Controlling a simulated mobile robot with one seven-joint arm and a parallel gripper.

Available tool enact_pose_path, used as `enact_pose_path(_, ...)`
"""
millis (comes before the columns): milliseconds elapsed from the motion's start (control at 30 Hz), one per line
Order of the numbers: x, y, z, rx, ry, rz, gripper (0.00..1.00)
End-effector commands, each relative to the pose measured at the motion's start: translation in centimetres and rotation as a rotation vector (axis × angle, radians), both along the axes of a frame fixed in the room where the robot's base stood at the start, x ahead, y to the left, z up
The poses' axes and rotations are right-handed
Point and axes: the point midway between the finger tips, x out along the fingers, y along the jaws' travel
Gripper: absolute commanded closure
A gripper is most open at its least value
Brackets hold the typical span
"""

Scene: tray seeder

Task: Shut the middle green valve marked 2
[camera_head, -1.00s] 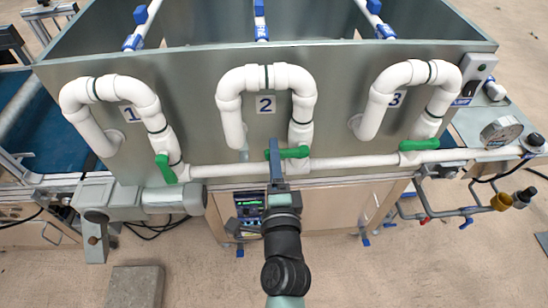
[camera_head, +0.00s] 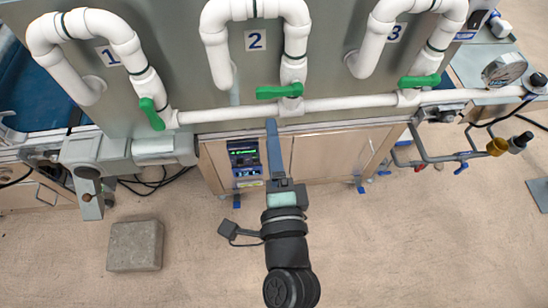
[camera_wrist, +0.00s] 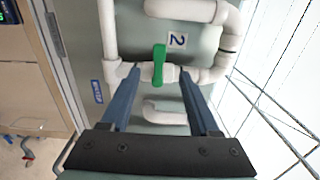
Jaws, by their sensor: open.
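The middle green valve (camera_head: 279,91) sits under the number 2 label (camera_head: 255,40), where a white looped pipe meets the long horizontal pipe. Its handle lies level, crossing the upright pipe and pointing left. In the wrist view the green handle (camera_wrist: 158,63) appears between and beyond the fingertips, with the label 2 (camera_wrist: 177,40) beside it. My gripper (camera_head: 271,124) is below the handle in the head view, apart from it. In the wrist view my gripper (camera_wrist: 160,82) is open, its two blue-grey fingers spread and nothing between them.
Green valve 1 (camera_head: 151,114) at left has a steeply slanted handle. Green valve 3 (camera_head: 419,81) at right has a level handle. The horizontal white pipe (camera_head: 345,104) runs below the valves. A grey block (camera_head: 135,246) lies on the open floor, and a gauge (camera_head: 504,70) stands at right.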

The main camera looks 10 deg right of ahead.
Motion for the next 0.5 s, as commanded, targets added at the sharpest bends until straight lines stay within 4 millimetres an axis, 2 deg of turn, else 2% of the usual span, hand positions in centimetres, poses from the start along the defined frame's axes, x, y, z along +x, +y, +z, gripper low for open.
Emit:
enact_pose_path(33, -0.8, 0.1, -0.3, -0.001, 0.001, 0.002, 0.38)
enact_pose_path(200, -2.3, 0.0, -0.2, 0.0, 0.001, 0.001, 0.38)
enact_pose_path(500, -2.9, 0.0, 0.1, 0.0, -0.001, 0.001, 0.38)
